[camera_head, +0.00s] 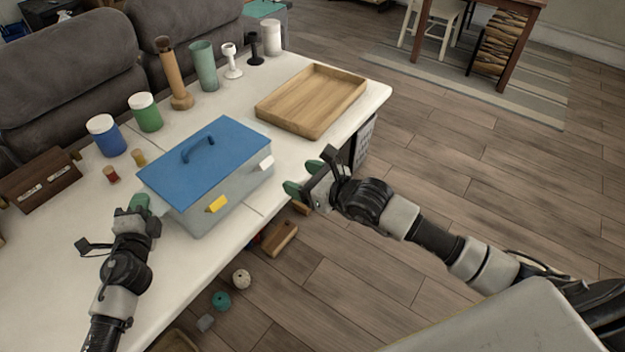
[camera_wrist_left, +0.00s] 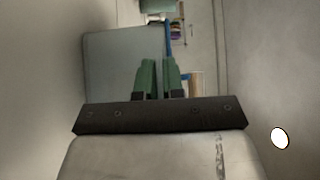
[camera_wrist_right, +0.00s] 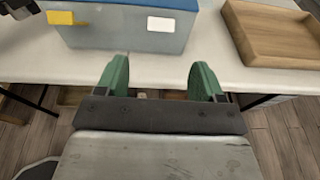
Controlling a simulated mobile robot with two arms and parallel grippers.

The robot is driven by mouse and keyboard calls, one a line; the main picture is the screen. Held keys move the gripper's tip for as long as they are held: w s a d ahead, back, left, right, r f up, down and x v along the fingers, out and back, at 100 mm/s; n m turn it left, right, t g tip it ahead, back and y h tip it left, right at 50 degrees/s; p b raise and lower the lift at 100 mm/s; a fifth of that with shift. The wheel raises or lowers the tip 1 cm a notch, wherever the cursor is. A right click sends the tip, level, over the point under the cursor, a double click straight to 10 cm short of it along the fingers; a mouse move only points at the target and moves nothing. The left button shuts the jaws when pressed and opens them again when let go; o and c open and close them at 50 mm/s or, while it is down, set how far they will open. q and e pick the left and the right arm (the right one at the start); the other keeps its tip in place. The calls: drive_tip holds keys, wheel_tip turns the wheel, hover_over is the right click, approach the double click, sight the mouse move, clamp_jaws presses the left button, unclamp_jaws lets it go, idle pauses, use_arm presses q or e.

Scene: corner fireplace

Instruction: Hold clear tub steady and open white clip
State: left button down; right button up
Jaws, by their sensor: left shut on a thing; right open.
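In the right wrist view the white clip (camera_wrist_right: 160,24) is on the tub (camera_wrist_right: 120,32) beyond the fingers. My left gripper (camera_head: 140,204) is at the tub's left end, its green fingers nearly together and shut on the tub's edge; the left wrist view shows the fingers (camera_wrist_left: 158,78) against the tub wall. My right gripper (camera_head: 297,192) is open and empty, in front of and right of the white clip.
A wooden tray (camera_head: 312,100) lies right of the tub. Blue (camera_head: 106,136) and green (camera_head: 146,113) jars, small spools and a brown box (camera_head: 40,180) stand behind and left. Several items lie on the floor below the table's front edge.

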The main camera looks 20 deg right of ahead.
drive_tip(key=shift+v, duration=1.4)
use_arm(q)
drive_tip(key=c, duration=1.2)
unclamp_jaws()
drive_tip(key=shift+o, duration=0.2)
drive_tip(key=o, duration=0.6)
drive_tip(key=shift+c, duration=0.2)
